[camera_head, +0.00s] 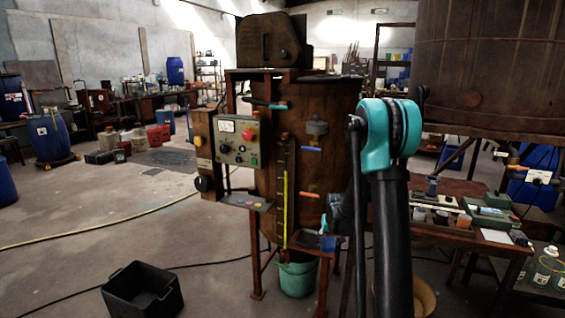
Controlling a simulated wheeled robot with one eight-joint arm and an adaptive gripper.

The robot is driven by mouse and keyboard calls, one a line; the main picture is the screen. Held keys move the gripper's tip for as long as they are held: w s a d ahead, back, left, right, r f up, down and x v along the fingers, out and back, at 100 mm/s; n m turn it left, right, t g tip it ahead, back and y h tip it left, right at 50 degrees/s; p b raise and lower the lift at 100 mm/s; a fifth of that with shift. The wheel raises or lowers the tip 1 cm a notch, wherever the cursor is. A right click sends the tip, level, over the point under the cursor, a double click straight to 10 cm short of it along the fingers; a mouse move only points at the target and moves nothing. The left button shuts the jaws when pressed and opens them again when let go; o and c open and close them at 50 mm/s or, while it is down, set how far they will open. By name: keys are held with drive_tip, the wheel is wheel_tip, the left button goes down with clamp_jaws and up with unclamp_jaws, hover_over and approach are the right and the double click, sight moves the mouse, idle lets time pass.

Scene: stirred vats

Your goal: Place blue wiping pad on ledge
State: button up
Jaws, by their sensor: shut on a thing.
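The blue wiping pad (328,243) shows as a small blue patch at the front of the rusty vat, low on its right side. My gripper (325,229) is small and dark here, just above the pad, and is shut on it. My arm partly hides the wrist. A small ledge (305,240) juts from the vat's lower front, beside and behind the pad. I cannot tell whether the pad touches it.
The vat (266,180) carries a control box (238,138) and a yellow gauge strip (285,208). A green bucket (296,277) stands below. A black crate (142,292) is on the floor at left. A cluttered bench (470,245) stands at right.

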drive_tip(key=s+f, duration=0.3)
drive_tip(key=s, duration=0.7)
drive_tip(key=shift+f, duration=0.2)
